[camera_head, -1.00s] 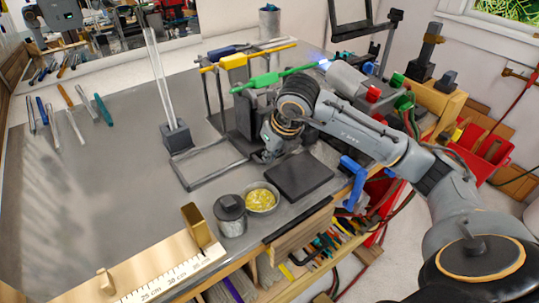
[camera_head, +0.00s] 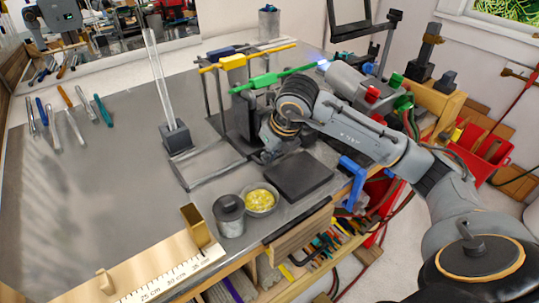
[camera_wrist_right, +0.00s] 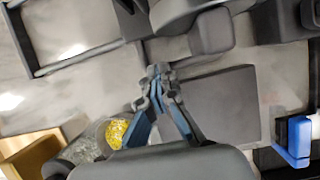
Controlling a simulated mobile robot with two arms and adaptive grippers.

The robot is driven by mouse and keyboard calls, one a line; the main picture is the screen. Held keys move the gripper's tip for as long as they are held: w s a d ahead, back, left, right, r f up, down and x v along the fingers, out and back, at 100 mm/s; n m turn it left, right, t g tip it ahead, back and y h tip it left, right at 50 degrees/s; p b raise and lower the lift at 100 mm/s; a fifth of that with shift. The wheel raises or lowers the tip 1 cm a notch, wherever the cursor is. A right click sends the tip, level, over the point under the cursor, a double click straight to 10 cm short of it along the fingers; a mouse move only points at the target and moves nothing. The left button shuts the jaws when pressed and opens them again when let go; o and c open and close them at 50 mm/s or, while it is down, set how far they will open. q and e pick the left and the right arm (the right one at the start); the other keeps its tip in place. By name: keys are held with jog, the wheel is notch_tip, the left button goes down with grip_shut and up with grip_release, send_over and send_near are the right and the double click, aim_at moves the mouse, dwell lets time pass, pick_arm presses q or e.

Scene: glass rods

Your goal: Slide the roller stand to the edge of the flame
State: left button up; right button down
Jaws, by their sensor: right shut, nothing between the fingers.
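A dark upright stand (camera_head: 238,118), probably the roller stand, rises behind my right gripper in the head view. The arm hides part of it. A dark block with a rounded end shows in the wrist view (camera_wrist_right: 210,32); I cannot tell whether it belongs to that stand. A small bluish flame (camera_head: 322,64) glows at the tip of a grey torch (camera_head: 345,78), beyond the stand to the right. My right gripper (camera_wrist_right: 157,75) is shut and empty, low over the bench, its tips close to the dark parts; contact cannot be told. My left gripper is not in view.
A flat black plate (camera_head: 298,176) lies in front of the right gripper. A dark jar (camera_head: 230,216) and a bowl of yellow bits (camera_head: 261,199) stand near the front edge. A block (camera_head: 175,137) holds upright glass rods.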

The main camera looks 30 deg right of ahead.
jog(key=shift+s+f, duration=0.15)
jog(key=shift+f, duration=0.25)
jog(key=c, duration=1.3)
grip_release()
jog(key=shift+a, duration=0.1)
jog(key=o, duration=1.3)
jog(key=shift+w+r, duration=0.1)
jog(key=shift+w, duration=0.15)
jog(key=shift+r, duration=0.1)
jog(key=shift+r, duration=0.35)
jog(key=v, duration=1.1)
jog(key=shift+s+r, duration=0.2)
